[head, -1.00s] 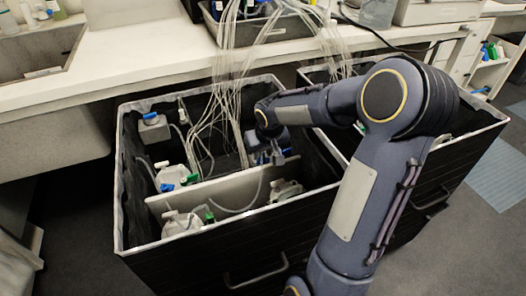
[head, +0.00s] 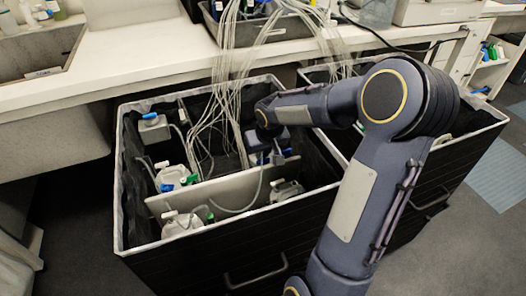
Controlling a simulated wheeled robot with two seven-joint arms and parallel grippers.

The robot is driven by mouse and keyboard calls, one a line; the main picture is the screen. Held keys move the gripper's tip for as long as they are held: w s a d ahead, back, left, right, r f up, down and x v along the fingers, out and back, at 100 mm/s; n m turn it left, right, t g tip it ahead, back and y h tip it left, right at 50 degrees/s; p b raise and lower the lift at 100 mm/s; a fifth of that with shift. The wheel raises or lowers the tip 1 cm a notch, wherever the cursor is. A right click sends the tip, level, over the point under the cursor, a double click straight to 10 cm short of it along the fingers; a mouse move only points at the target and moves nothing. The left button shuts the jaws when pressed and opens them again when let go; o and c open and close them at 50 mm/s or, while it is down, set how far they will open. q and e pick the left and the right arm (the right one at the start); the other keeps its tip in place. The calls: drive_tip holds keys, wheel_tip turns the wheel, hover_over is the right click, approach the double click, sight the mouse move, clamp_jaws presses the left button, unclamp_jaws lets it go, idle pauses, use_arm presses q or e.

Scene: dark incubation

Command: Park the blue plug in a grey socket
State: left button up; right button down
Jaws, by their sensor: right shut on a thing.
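My right gripper (head: 274,157) reaches down into the black-lined bin (head: 190,257). It is shut on a small blue plug (head: 262,159), which is partly hidden by the jaws. A clear tube hangs from near the plug and curves down to the left. Other blue parts show on a grey block (head: 153,130) at the back left and on a white-capped bottle (head: 172,174) at the left. I cannot clearly make out a grey socket near the gripper. My left gripper is not in view.
A pale divider (head: 220,190) crosses the bin. In front of it are a bottle with a green part (head: 180,224) and another bottle (head: 287,190). A bundle of clear tubes (head: 222,95) hangs from a tray on the white bench (head: 130,72). A second bin stands right.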

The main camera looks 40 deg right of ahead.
drive_tip(key=shift+r, duration=0.15)
drive_tip(key=shift+r+p, duration=0.7)
drive_tip(key=shift+r, duration=0.15)
drive_tip(key=shift+r, duration=0.1)
wheel_tip(320, 180, up, 13)
drive_tip(key=p, duration=1)
drive_tip(key=shift+r+p, duration=0.2)
drive_tip(key=shift+p, duration=0.1)
drive_tip(key=shift+a, duration=0.1)
